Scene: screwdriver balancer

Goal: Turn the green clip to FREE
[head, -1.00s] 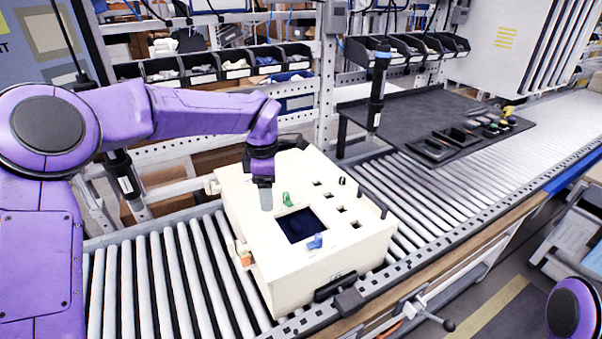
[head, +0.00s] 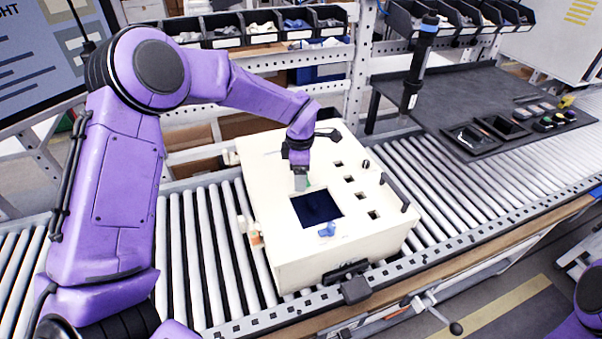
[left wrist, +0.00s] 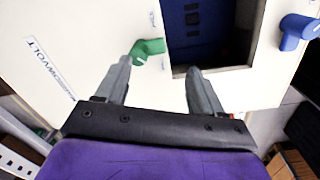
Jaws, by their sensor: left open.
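The green clip (left wrist: 149,47) sits on the cream panel of the box (head: 345,245), beside the edge of the dark square opening (head: 317,207). In the head view only a sliver of the clip shows beside my left gripper (head: 301,184). My left gripper is open above the panel; in the left wrist view its two fingertips (left wrist: 159,66) are spread, and the clip lies just ahead of them, nearer the left finger. I cannot tell whether that finger touches it. A blue clip (head: 327,230) sits at the opening's near edge. No FREE mark is readable. My right gripper is out of view.
The box stands on a roller conveyor (head: 208,250). An orange part (head: 256,240) sits on its left side and a black handle (head: 394,192) on its right. Several square holes lie right of the opening. A dark tray table (head: 480,95) stands at the back right.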

